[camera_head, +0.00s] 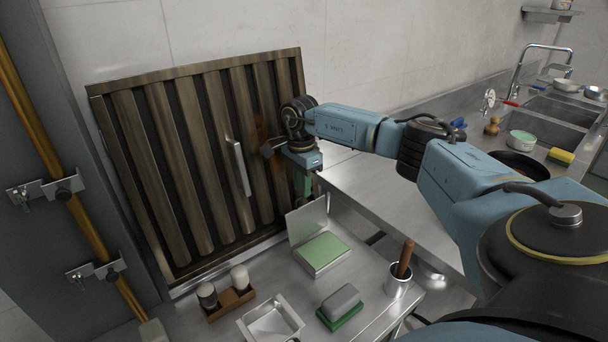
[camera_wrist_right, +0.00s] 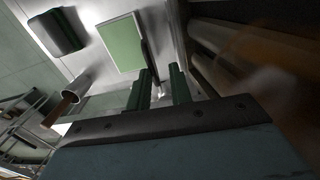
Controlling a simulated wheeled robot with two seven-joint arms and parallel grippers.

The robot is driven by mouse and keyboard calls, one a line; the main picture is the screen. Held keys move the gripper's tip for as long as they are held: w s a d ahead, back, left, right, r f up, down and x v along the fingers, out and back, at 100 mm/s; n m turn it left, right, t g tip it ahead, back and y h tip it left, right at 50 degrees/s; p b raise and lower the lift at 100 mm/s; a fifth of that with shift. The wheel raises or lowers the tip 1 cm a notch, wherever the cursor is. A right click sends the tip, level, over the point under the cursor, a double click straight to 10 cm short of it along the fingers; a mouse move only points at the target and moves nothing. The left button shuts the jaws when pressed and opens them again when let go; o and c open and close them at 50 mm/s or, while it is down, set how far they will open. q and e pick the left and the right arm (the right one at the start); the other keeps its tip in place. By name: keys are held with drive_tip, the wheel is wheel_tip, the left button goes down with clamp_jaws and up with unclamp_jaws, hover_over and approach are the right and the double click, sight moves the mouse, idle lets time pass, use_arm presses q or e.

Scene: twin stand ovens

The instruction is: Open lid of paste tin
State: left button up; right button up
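The paste tin (camera_head: 324,254) is a shallow rectangular box with a pale green fill, on the steel table near the slatted panel. Its grey lid (camera_head: 306,222) stands raised, roughly upright, along the tin's back left edge. In the right wrist view the green face of the tin (camera_wrist_right: 121,43) shows at top centre, with a thin dark strip beside it that may be the lid edge-on. My right gripper (camera_head: 307,187) is just above and behind the lid, pointing down. Its two green fingers (camera_wrist_right: 161,78) are apart with nothing clearly held between them. My left gripper is out of view.
A slatted panel (camera_head: 180,150) leans on the wall close behind the right gripper. On the table are a shaker rack (camera_head: 229,303), a steel tray (camera_head: 272,322), a grey block on a green base (camera_head: 341,303) and a cup with a wooden handle (camera_head: 398,287).

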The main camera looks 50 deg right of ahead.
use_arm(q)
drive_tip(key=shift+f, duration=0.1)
use_arm(e)
drive_tip(key=shift+s+a+f, duration=0.2)
drive_tip(key=shift+s+f, duration=0.05)
drive_tip(key=shift+f, duration=0.45)
drive_tip(key=shift+s+a+f, duration=0.2)
drive_tip(key=shift+s+f, duration=0.05)
drive_tip(key=shift+f, duration=0.45)
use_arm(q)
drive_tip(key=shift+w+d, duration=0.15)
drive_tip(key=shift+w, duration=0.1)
use_arm(e)
drive_tip(key=shift+w+d+r, duration=0.1)
drive_tip(key=shift+w+d, duration=0.25)
drive_tip(key=shift+w, duration=0.05)
drive_tip(key=shift+r, duration=0.15)
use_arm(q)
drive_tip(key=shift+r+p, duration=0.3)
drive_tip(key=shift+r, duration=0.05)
use_arm(e)
wheel_tip(320, 180, up, 13)
drive_tip(key=w, duration=0.1)
drive_tip(key=shift+g, duration=0.3)
